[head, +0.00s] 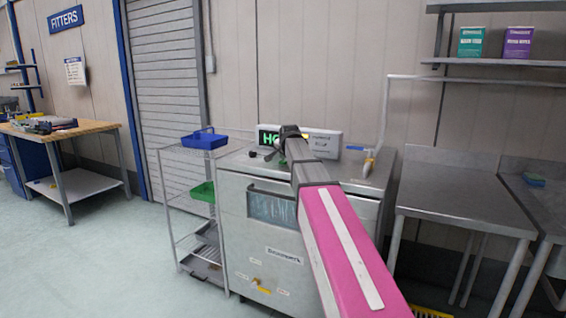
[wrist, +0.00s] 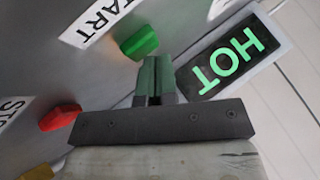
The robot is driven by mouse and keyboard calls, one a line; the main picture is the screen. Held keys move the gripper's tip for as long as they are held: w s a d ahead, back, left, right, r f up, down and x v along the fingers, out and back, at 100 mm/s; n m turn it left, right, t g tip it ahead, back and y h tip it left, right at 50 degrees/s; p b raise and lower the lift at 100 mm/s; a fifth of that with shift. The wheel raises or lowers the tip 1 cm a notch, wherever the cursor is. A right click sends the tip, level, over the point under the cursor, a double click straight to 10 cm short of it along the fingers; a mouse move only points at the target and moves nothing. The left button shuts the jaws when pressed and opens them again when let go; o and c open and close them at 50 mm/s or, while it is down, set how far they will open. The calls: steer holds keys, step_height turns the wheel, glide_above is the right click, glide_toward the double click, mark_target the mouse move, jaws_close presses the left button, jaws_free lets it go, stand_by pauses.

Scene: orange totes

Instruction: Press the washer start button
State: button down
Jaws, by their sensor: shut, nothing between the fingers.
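The washer (head: 281,190) is a steel cabinet with a window, and its top panel carries a green-lit "HOT" display, partly hidden by my arm in the head view. In the wrist view the green start button (wrist: 139,42) sits beside a "START" label (wrist: 100,22). My gripper (wrist: 152,62) is shut and empty, with its fingertips just below and right of the green button in the picture. I cannot tell whether they touch it. The HOT display (wrist: 232,55) is right of the fingers. In the head view my gripper (head: 290,131) is at the control panel, its fingertips hidden.
A red button (wrist: 60,117) beside a "STOP" label (wrist: 12,112) lies left of the gripper, with a yellow part (wrist: 38,172) below it. A wire cart (head: 190,215) with blue and green bins stands left of the washer. A steel table (head: 460,205) stands right.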

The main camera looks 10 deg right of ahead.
stand_by(0.5)
steer(key=shift+r, duration=0.85)
steer(key=shift+r, duration=2.5)
steer(key=shift+s, duration=0.1)
